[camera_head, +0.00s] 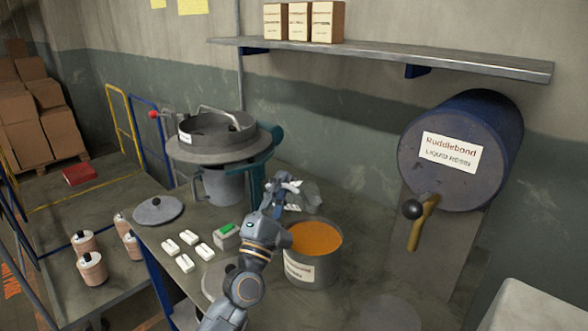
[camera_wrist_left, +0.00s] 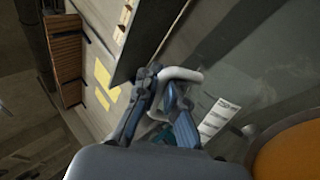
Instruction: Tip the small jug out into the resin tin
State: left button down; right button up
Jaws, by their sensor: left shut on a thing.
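The resin tin (camera_head: 310,272) stands on the bench with orange resin inside; its rim and orange contents show at the lower right of the left wrist view (camera_wrist_left: 292,155). My left gripper (camera_head: 287,186) is shut on the small pale grey jug (camera_head: 306,196), just behind and above the tin's far edge in the head view. In the left wrist view, my left gripper's fingers (camera_wrist_left: 160,100) close on the jug's white handle (camera_wrist_left: 182,73). The jug looks tilted, but my gripper partly covers it and I cannot see its contents. My right gripper is out of view.
A drum of liquid resin (camera_head: 460,150) with a tap handle (camera_head: 422,225) stands right of the tin. A round machine (camera_head: 215,150) with a grey pot (camera_head: 220,186) is behind left. Several white blocks (camera_head: 184,262) and a green-topped box (camera_head: 226,235) lie left of my arm.

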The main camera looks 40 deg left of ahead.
pick_arm(q)
jog(key=a+n+g+y+p, duration=0.1)
jog(key=n+g+p, duration=0.1)
jog(key=n, duration=0.2)
jog(key=a+f+n+g+y+p, duration=0.1)
jog(key=n+g+y+p, duration=0.1)
jog(key=n+p, duration=0.1)
jog(key=a+f+n+g+y+p, duration=0.1)
jog(key=n+g+y+p, duration=0.1)
jog(key=n+p, duration=0.1)
jog(key=shift+s+a+f+n, duration=0.15)
jog(key=shift+f+n, duration=0.1)
jog(key=shift+n, duration=0.65)
notch_tip(320, 180, down, 4)
jog(key=n+g+p, duration=0.1)
jog(key=n+p, duration=0.1)
jog(key=p, duration=0.1)
jog(key=n+g+p, duration=0.1)
jog(key=n+p, duration=0.1)
jog(key=p, duration=0.1)
jog(key=n+g+p, duration=0.2)
jog(key=p, duration=0.2)
jog(key=shift+r+h, duration=0.25)
jog(key=shift+h, duration=0.05)
